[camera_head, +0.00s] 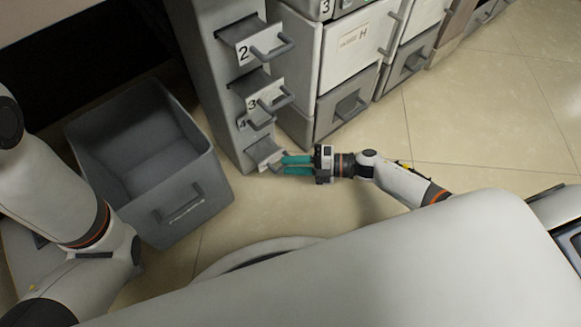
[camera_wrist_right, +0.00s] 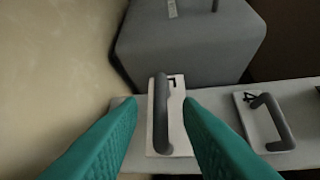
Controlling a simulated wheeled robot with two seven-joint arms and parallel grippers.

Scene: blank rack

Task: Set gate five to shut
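The grey column (camera_head: 207,75) carries a row of pale plates with grey bar handles. The lowest plate (camera_head: 263,155), below the one marked 4, is partly hidden by my right gripper (camera_head: 284,165). In the right wrist view this plate (camera_wrist_right: 180,140) has an upright grey handle (camera_wrist_right: 161,115) and a black mark, mostly hidden, so I cannot read its number. My right gripper (camera_wrist_right: 160,106) is open, with a teal finger on each side of the handle and visible gaps. How far the plate stands out is unclear. My left arm shows; its gripper does not.
Gate two (camera_head: 256,46), gate three (camera_head: 262,86) and gate four (camera_head: 263,112) are higher on the column. A grey bin (camera_head: 190,200) stands left of it. Drawer cabinets (camera_head: 347,55) stand right of it. Tiled floor (camera_head: 470,110) is clear at right.

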